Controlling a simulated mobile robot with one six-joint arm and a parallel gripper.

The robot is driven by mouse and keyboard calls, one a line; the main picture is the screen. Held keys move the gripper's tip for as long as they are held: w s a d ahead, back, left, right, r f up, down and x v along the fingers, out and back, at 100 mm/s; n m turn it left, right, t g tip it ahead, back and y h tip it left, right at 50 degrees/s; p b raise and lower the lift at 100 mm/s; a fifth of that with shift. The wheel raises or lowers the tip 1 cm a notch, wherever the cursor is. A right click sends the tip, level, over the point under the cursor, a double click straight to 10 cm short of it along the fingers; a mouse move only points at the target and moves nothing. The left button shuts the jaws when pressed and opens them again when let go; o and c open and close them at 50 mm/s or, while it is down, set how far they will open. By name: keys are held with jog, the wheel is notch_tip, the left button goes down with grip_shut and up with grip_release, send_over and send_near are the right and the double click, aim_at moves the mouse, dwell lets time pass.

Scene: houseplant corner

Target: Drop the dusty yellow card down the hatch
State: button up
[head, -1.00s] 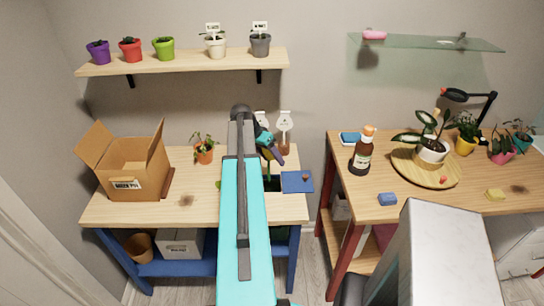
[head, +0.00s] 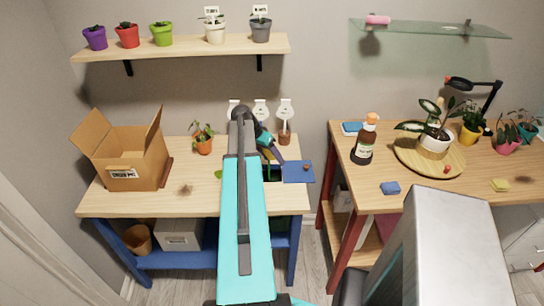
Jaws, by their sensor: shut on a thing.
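My gripper (head: 275,153) is above the right end of the left table, small and partly hidden by my teal arm. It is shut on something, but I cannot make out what. No yellow card can be told apart in this view. A dark green-edged opening (head: 273,173), which looks like the hatch, shows in the tabletop just below the gripper, partly hidden by my arm. A flat blue panel (head: 298,172) with a small brown spot lies at its right side, at the table's edge.
Potted cuttings with white tags (head: 285,138) stand close behind the gripper. A small plant (head: 203,145) and an open cardboard box (head: 130,160) are to the left. The right table holds a brown bottle (head: 363,148), a blue block (head: 390,188) and a yellow block (head: 500,185).

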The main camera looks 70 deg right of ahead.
jog(key=shift+f, duration=0.35)
jog(key=o, duration=0.8)
jog(key=shift+r, duration=0.2)
jog(key=shift+p+v, duration=1.8)
jog(key=shift+v, duration=3.05)
